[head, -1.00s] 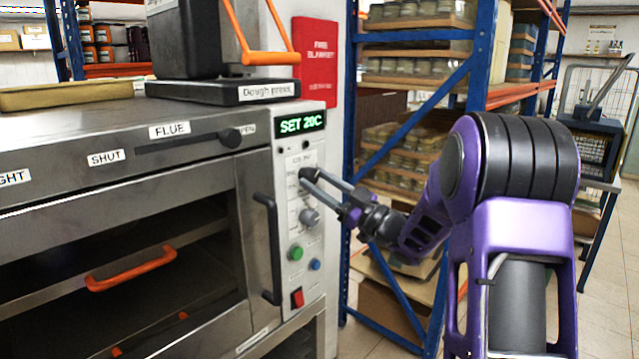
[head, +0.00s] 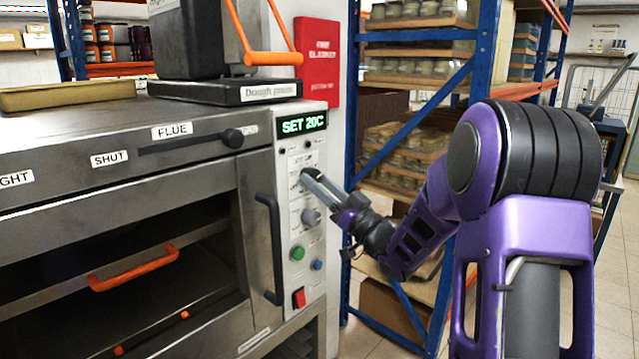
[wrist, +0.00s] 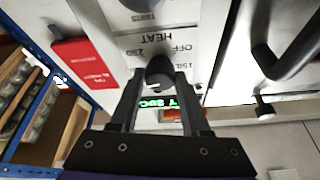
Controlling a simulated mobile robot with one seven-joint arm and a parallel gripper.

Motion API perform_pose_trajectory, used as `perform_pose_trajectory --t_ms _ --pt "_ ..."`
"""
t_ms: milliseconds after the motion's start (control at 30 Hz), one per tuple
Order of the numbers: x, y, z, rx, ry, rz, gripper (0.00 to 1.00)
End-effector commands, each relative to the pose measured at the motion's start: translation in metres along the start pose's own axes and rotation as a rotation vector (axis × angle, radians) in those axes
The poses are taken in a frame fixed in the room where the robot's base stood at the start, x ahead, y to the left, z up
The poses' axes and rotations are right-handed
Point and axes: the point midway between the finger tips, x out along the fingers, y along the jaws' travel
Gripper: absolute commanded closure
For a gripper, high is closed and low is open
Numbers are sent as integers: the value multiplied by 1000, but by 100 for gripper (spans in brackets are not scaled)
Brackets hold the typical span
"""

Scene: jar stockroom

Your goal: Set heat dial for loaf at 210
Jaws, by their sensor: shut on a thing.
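The heat dial (wrist: 160,70) is a dark round knob under the word HEAT, which is upside down in the wrist view, with OFF and other marks around it. My gripper (wrist: 159,82) is shut on the dial, one finger on each side. In the head view my gripper (head: 307,175) reaches the oven's control panel (head: 313,263) from the right, and its fingertips largely hide the dial. The green display (head: 302,123) above reads SET 20C. I see no loaf.
Below the heat dial are a grey knob (head: 311,217), a green button (head: 298,253), a blue button (head: 317,265) and a red switch (head: 299,297). The black door handle (head: 269,248) stands out left of the panel. A blue rack (head: 480,85) with jars is behind my arm.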

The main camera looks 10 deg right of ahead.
Motion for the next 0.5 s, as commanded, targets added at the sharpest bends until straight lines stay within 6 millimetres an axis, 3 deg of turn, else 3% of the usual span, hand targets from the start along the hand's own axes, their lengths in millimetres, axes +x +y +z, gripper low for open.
perform_pose_trajectory --t_ms 300,333,467,500 --pt "1 -1 -1 -1 3 -2 100" --pt "1 -1 -1 -1 3 -2 48" --pt "1 0 -1 -1 2 -1 25" --pt "1 0 -1 -1 2 -1 24"
